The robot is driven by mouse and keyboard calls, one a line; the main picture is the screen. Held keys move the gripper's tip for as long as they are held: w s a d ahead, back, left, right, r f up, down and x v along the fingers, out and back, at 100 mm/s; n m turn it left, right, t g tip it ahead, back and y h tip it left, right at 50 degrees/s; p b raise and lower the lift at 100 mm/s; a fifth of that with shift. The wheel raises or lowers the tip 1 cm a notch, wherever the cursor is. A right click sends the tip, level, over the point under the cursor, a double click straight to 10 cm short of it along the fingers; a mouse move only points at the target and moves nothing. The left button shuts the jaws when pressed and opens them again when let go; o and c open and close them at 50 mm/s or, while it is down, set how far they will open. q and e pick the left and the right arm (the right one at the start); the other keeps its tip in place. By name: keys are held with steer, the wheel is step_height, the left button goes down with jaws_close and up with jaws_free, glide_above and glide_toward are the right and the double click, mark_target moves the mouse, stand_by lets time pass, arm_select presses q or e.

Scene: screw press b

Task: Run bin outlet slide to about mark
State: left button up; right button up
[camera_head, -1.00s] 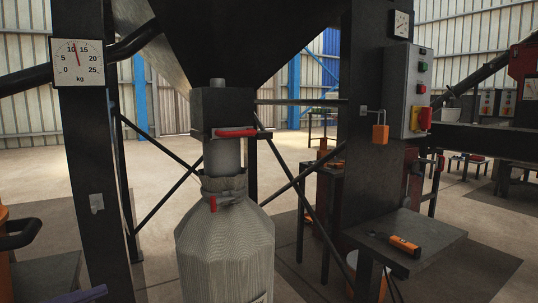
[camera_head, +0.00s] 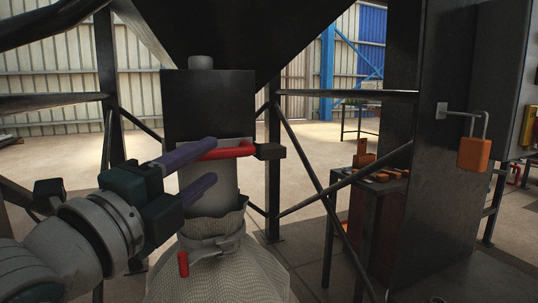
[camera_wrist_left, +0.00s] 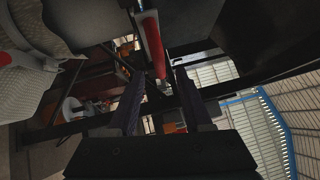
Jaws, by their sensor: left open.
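The bin outlet is a black box (camera_head: 208,103) under the dark hopper. Its slide has a red bar handle (camera_head: 228,151) on the front, which also shows in the left wrist view (camera_wrist_left: 153,45). My left gripper (camera_head: 213,160) has two purple fingers, open, reaching in from the left at the handle. In the left wrist view (camera_wrist_left: 160,76) the red bar lies between the finger lines; contact cannot be told. The upper finger covers part of the handle in the head view. A pale sack (camera_head: 215,270) hangs round the grey spout (camera_head: 222,180). My right gripper is not in view.
A red-handled clamp (camera_head: 183,264) is at the sack's neck, below my gripper. A dark post (camera_head: 432,200) with an orange padlock (camera_head: 474,154) stands at right. Dark braces (camera_head: 318,178) cross behind the outlet. No weight dial shows now.

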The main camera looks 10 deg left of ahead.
mark_target(218, 156)
arm_select(q)
steer(key=x, duration=0.5)
steer(key=shift+b, duration=0.35)
jaws_close()
stand_by(1.1)
